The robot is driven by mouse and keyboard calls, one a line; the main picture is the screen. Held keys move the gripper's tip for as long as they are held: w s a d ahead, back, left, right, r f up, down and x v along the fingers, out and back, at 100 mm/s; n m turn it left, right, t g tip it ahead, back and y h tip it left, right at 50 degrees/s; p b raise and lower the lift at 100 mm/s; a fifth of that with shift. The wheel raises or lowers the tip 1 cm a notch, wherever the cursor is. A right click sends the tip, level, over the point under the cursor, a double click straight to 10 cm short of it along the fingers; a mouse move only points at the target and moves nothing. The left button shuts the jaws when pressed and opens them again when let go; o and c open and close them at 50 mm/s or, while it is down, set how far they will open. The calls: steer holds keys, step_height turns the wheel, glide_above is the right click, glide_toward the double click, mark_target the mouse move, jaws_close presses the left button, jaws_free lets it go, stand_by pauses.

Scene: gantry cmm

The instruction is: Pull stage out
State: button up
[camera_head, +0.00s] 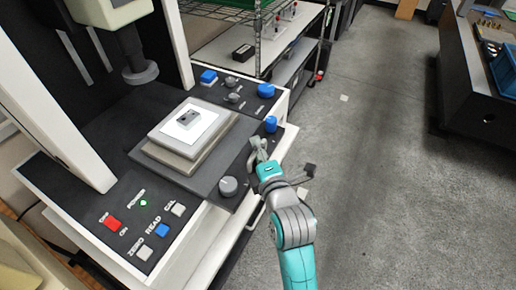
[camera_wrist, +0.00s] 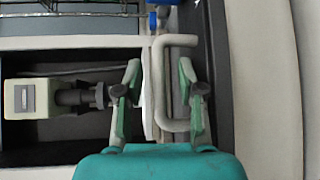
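The stage (camera_head: 205,165) is a dark sliding plate with stacked pale plates on it, in the middle of the measuring machine in the head view. A small grey block (camera_head: 188,118) lies on the top plate. A light grey U-shaped handle (camera_wrist: 160,85) shows in the wrist view; in the head view my gripper largely hides it. My gripper (camera_head: 260,152) is at the front edge of the stage. In the wrist view my gripper (camera_wrist: 158,88) is open, with one finger on each side of the handle's long bar. Visible gaps separate the bar from both fingers.
A grey knob (camera_head: 228,186) and a blue knob (camera_head: 270,125) flank my gripper. A button panel (camera_head: 140,222) is at the front left. The probe head (camera_head: 140,72) hangs above the stage's far side. Bare floor (camera_head: 375,150) lies to the right.

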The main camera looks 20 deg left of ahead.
steer(key=v, duration=1.1)
steer(key=shift+s+d, duration=0.15)
steer(key=shift+s, duration=0.05)
steer(key=s+d+f+m+t+h, duration=0.1)
steer(key=s+d+f+m+h, duration=0.1)
steer(key=s+d+f+m, duration=0.25)
steer(key=s+d+f+m+h, duration=0.2)
steer(key=d+f+m, duration=0.25)
steer(key=d, duration=0.35)
steer(key=s+d+f+m+t+h, duration=0.1)
steer(key=s+d+f+m+h, duration=0.15)
steer(key=s+d+m, duration=0.35)
steer(key=s+d+m+h, duration=0.2)
steer(key=s+d+m, duration=0.3)
steer(key=s, duration=0.3)
steer(key=s+d+m+h, duration=0.2)
steer(key=s+d+m, duration=0.3)
steer(key=s+m, duration=0.2)
steer(key=shift+s+d+f, duration=0.3)
steer(key=shift+s, duration=0.75)
